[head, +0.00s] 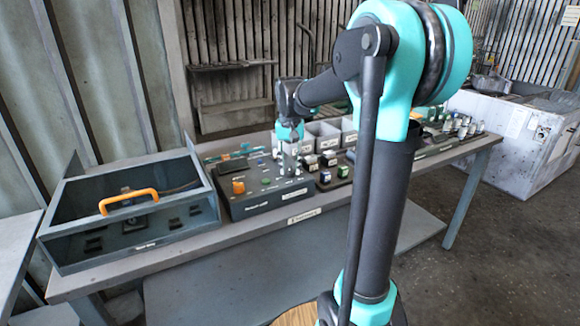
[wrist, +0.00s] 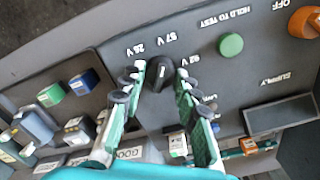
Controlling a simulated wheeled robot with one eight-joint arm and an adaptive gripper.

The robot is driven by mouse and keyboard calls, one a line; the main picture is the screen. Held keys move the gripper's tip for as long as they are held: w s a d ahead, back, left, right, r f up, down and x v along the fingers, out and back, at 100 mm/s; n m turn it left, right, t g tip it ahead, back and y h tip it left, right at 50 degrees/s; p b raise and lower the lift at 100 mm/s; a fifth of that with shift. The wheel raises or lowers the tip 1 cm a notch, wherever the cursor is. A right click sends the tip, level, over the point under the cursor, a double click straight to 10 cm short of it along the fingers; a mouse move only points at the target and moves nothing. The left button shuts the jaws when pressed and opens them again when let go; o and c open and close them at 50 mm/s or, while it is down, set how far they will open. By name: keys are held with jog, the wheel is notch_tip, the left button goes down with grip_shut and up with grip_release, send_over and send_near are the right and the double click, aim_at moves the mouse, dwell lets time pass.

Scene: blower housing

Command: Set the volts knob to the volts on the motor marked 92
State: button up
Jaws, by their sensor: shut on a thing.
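The black volts knob (wrist: 160,72) stands on the dark test panel (wrist: 215,80), with several small volt labels around it, turned and hard to read exactly. My gripper (wrist: 161,80) is shut on this knob, one finger on each side, in the wrist view. In the head view my gripper (head: 289,170) reaches down onto the panel's right part and hides the knob. Small motors stand right of the panel in the head view; a green one (wrist: 50,95) and a blue one (wrist: 83,82) show in the wrist view. I cannot tell which is marked 92.
A green hold-to-test button (wrist: 230,45) and an orange supply knob (wrist: 305,22), by an OFF mark, sit on the panel. An open box (head: 60,228) with an orange handle (head: 128,200) is at left. Grey bins (head: 322,136) stand behind the motors.

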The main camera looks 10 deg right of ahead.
aim_at(290, 168)
jog(key=m, duration=0.5)
jog(key=shift+m, duration=0.3)
jog(key=m, duration=0.5)
jog(key=shift+m, duration=0.4)
jog(key=o, duration=1.2)
jog(key=shift+c, duration=0.2)
notch_tip(290, 168, up, 12)
